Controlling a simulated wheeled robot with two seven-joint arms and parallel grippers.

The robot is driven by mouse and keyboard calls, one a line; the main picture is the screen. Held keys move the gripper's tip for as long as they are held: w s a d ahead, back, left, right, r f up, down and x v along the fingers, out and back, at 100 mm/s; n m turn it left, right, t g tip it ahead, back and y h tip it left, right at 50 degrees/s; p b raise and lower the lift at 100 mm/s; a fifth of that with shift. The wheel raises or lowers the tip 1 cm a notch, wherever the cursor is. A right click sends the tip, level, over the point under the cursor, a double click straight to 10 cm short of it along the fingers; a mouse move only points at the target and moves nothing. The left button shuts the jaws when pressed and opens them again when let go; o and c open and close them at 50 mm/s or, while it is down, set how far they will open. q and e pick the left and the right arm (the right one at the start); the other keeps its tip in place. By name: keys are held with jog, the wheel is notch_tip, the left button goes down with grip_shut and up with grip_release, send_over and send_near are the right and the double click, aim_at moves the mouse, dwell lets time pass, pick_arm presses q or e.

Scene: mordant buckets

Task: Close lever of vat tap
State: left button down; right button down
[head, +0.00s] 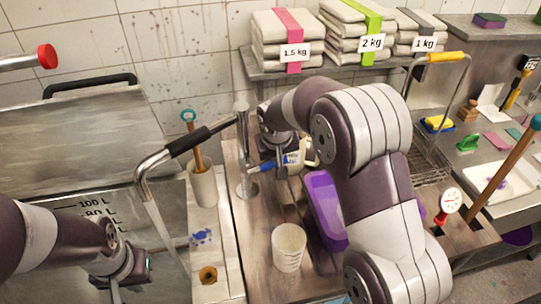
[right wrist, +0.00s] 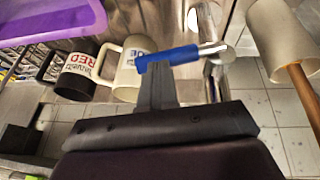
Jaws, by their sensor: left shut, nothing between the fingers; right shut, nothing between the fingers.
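The vat tap is a metal post (head: 243,150) with a spout arm that has a black grip (head: 187,140) and reaches left over the steel vat (head: 65,205). A pale streak like water (head: 165,235) falls from the spout's end. The tap's blue lever (head: 262,167) sticks out to the right of the post; it also shows in the right wrist view (right wrist: 172,57). My right gripper (right wrist: 157,72) is shut and empty, its tips at the blue lever, seemingly touching it. My left gripper (head: 118,292) is shut and empty over the vat, partly cut off by the frame.
A cream mug (right wrist: 130,68) and a black mug (right wrist: 76,75) stand close by my right gripper. A white beaker (head: 289,247) and a purple tub (head: 325,208) sit on the wooden counter. A holder with a wooden-handled tool (head: 203,185) stands left of the post. My right arm hides part of the counter.

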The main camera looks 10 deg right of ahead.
jog(key=shift+d+f+b, duration=0.55)
jog(key=shift+f, duration=0.4)
